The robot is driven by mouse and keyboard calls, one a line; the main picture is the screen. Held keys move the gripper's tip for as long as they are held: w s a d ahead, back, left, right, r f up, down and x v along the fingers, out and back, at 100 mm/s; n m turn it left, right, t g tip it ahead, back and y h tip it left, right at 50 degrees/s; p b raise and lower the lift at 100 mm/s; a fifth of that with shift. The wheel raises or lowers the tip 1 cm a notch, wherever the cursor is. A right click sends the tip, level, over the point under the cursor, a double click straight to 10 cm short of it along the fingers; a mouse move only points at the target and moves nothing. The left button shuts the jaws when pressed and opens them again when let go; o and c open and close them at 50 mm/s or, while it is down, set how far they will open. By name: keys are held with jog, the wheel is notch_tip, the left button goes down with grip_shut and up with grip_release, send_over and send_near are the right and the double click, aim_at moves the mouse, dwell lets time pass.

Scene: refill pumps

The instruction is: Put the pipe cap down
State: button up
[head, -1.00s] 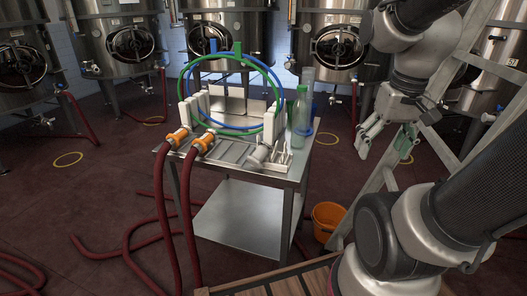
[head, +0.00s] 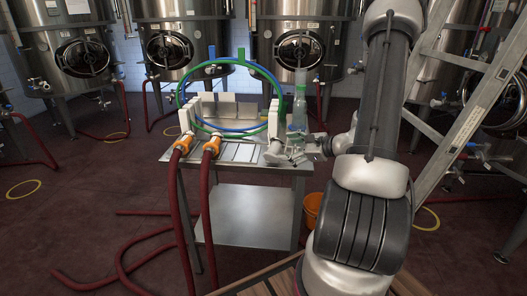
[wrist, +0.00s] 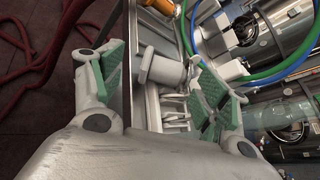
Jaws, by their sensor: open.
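The pipe cap (wrist: 160,68), a pale grey flanged cylinder, is on the slatted top of the metal cart. In the wrist view it stands between the spread green-padded fingers of my gripper (wrist: 162,85). Whether the cap touches a finger pad is hard to tell.
Two orange hose fittings (head: 212,146) with red hoses sit at the cart's left front. Green and blue hoops (head: 235,64) stand in white holders behind. Bottles (head: 299,108) stand close behind my gripper. A ladder (head: 470,115) leans at right. An orange bucket (head: 313,208) is beside the cart.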

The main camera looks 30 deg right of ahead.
aim_at(273, 148)
jog(key=x, duration=0.5)
jog(key=d+x, duration=0.1)
jog(key=x, duration=0.2)
jog(key=shift+w+r, duration=0.35)
jog(key=shift+w, duration=0.15)
jog(key=shift+t, duration=0.3)
jog(key=c, duration=0.9)
jog(key=shift+r, duration=0.15)
